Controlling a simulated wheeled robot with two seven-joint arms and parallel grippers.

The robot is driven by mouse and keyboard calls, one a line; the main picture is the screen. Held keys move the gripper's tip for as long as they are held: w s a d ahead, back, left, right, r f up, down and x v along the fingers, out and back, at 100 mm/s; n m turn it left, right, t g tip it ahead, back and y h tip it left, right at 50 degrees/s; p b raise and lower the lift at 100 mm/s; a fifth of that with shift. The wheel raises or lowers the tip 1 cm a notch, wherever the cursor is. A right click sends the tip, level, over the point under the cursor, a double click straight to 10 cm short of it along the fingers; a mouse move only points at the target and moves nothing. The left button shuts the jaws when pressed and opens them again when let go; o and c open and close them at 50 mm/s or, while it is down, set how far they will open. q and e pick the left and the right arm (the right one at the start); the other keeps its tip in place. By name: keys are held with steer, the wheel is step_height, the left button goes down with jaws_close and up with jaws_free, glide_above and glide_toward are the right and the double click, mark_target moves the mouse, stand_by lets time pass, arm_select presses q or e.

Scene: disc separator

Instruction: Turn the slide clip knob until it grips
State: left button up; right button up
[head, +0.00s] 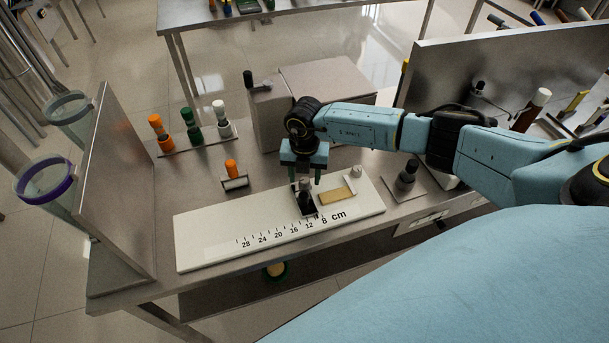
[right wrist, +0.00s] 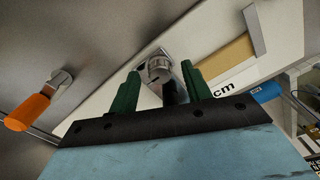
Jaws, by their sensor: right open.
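The slide clip (head: 306,204) is a dark block on the white ruler board (head: 215,225), near the 8 to 12 cm marks. Its grey ridged knob (head: 304,184) stands on top and also shows in the right wrist view (right wrist: 159,68). My right gripper (head: 303,178) points down over the clip. Its two green fingers (right wrist: 160,76) are open, one on each side of the knob; I cannot tell whether they touch it. A tan plate (head: 336,195) lies on the board beside the clip. My left gripper is out of view.
A small grey post (head: 356,171) stands at the board's right end. An orange-handled piece (head: 231,168) stands behind the board, and a dark knob on a plate (head: 406,176) stands to the right. A metal box (head: 315,90) stands behind my arm. The board's left part is clear.

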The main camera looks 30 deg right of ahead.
steer(key=shift+f, duration=0.4)
steer(key=shift+c, duration=0.5)
steer(key=c, duration=0.9)
